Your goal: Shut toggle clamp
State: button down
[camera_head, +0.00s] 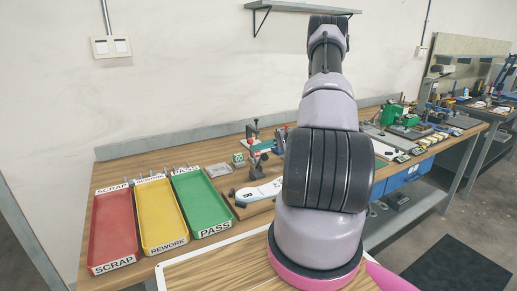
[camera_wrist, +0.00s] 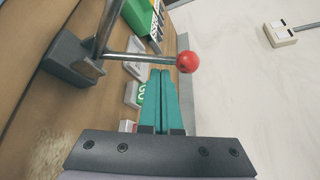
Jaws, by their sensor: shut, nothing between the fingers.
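My gripper (camera_wrist: 161,76) shows in the wrist view with its two teal fingers together and nothing between them. A toggle clamp's metal lever (camera_wrist: 140,58) crosses just beyond the fingertips and ends in a red ball knob (camera_wrist: 187,62). I cannot tell whether the fingers touch the lever. Its dark clamp base (camera_wrist: 68,60) is at the left. In the head view, a clamp (camera_head: 256,162) stands by a white insole (camera_head: 262,191) on a wooden board (camera_head: 240,208). More clamp parts (camera_head: 279,141) stand behind it. My arm hides my gripper there.
Red (camera_head: 112,228), yellow (camera_head: 161,213) and green (camera_head: 201,202) trays lie on the bench left of the clamp. A green and white block (camera_head: 238,159) stands behind the board. The wall is close behind the bench. Tools and fixtures (camera_head: 405,120) fill the right side.

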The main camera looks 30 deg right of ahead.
jog(key=shift+s+d+r+n+t, duration=0.1)
jog(key=shift+s+r+n+t, duration=0.35)
jog(key=shift+s, duration=0.2)
dwell(0.6)
jog(key=shift+s+f+n+t+y, duration=0.15)
jog(key=shift+s+n+t+y, duration=0.3)
jog(key=shift+s+n+y, duration=1.1)
jog(key=shift+s+f+n+t+y, duration=0.1)
jog(key=shift+s+n+t+y, duration=0.55)
jog(key=shift+s+n, duration=1.6)
jog(key=shift+w+n+g, duration=0.25)
jog(key=shift+w+n, duration=0.1)
notch_tip(320, 180, up, 10)
